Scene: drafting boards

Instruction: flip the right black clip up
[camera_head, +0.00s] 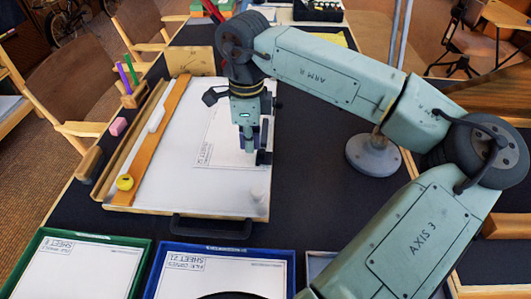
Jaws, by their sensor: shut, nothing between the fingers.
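The drafting board (160,190) lies on the dark table with a white sheet (218,150) on it. My gripper (248,148) points down over the right part of the board, shut and empty. A small black piece (264,158), likely the right black clip, shows at the board's right edge, just right of my fingertips. The fingers partly hide it. I cannot tell whether they touch it, or whether it is up or down.
A wooden straightedge (160,125) with a yellow knob (125,183) lies along the board's left side. A black handle (212,227) is at its front edge. A blue tray (222,271) and green tray (75,268) stand in front. A grey lamp base (372,155) stands right.

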